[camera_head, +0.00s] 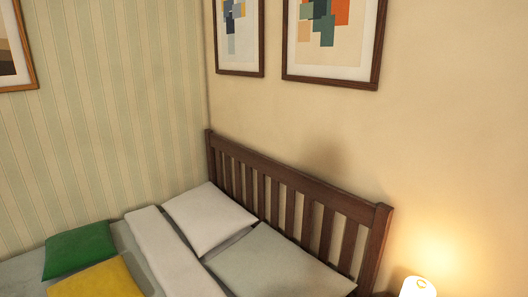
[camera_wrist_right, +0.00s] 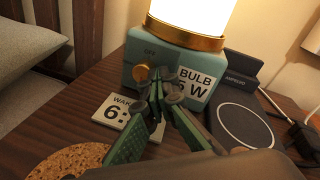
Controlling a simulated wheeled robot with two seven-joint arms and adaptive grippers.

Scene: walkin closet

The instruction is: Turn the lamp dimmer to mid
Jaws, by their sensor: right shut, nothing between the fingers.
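The lamp (camera_wrist_right: 150,45) stands on the nightstand in the right wrist view, with a teal base, a brass rim and a brightly glowing shade. Its lit shade also shows at the bottom right of the head view (camera_head: 418,288). A round brass dimmer knob (camera_wrist_right: 141,73) sits on the base's front face, below small lettering that seems to read "OFF". My right gripper (camera_wrist_right: 164,88) is shut and empty, with its fingertips just right of the knob in the picture; I cannot tell whether they touch it. The fingers hide part of the base's front. My left gripper is not in view.
A dark stand (camera_wrist_right: 240,72) and white cable are at right. The bed (camera_head: 280,262) is alongside.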

